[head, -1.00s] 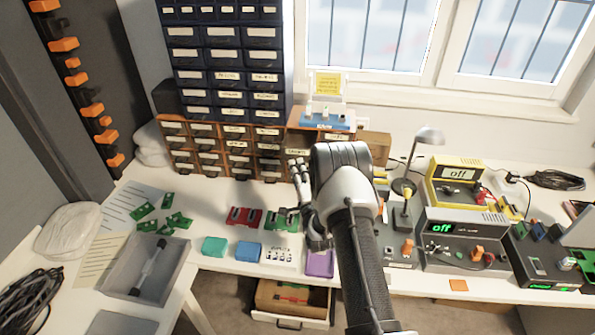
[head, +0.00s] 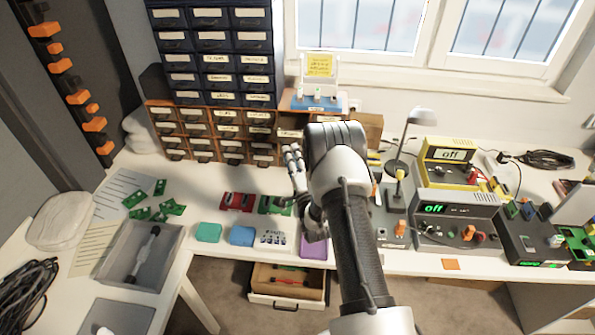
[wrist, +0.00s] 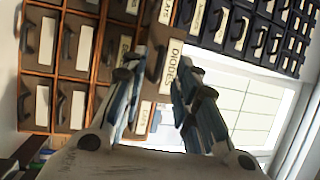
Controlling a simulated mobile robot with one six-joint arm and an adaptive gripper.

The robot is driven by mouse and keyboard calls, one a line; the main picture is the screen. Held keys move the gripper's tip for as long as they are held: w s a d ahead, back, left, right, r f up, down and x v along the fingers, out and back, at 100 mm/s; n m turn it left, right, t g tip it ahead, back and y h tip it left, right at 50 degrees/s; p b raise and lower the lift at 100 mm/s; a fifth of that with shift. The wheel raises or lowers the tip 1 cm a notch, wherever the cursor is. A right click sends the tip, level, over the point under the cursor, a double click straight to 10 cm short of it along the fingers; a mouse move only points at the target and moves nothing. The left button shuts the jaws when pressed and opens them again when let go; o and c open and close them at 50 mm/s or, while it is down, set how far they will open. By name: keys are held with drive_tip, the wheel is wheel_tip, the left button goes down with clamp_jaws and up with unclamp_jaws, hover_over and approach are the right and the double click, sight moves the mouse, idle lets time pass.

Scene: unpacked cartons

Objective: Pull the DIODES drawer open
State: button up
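In the wrist view the DIODES drawer shows its white label (wrist: 172,62) and a dark handle (wrist: 154,66), in the wooden drawer cabinet (wrist: 88,85). The view is strongly tilted. The drawer looks shut. My gripper (wrist: 161,80) is open, its two blue-grey fingers apart, with the drawer front between and beyond them. I see no contact with the handle. In the head view my gripper (head: 293,160) is in front of the right part of the brown cabinet (head: 205,150). The labels there are too small to read.
Blue drawers (head: 212,50) stand on the brown cabinet. Circuit boards (head: 238,202), small coloured boxes (head: 242,236) and a lamp (head: 420,117) are on the bench. Bench instruments (head: 450,225) stand right of my arm. A drawer (head: 288,285) below the bench is open.

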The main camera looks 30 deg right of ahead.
drive_tip(key=v, duration=0.9)
drive_tip(key=shift+s, duration=0.2)
drive_tip(key=w+a+r+n+g+y, duration=0.1)
drive_tip(key=w+a+r+n+g, duration=0.2)
drive_tip(key=w+r+n, duration=0.4)
drive_tip(key=s+a+r+n+g+y, duration=0.1)
drive_tip(key=s+a+r+n+g, duration=0.3)
drive_tip(key=r, duration=0.5)
drive_tip(key=s+a+r+n+g, duration=0.2)
drive_tip(key=s+a, duration=0.1)
drive_tip(key=s, duration=0.8)
drive_tip(key=s+a+r+n+g+y, duration=0.1)
drive_tip(key=s+a+r+n+g, duration=0.1)
drive_tip(key=s, duration=1)
drive_tip(key=s+a+r+n+g, duration=0.2)
drive_tip(key=s+a+n+g, duration=0.2)
drive_tip(key=s, duration=0.8)
drive_tip(key=shift+a+y, duration=0.4)
drive_tip(key=shift+a, duration=0.45)
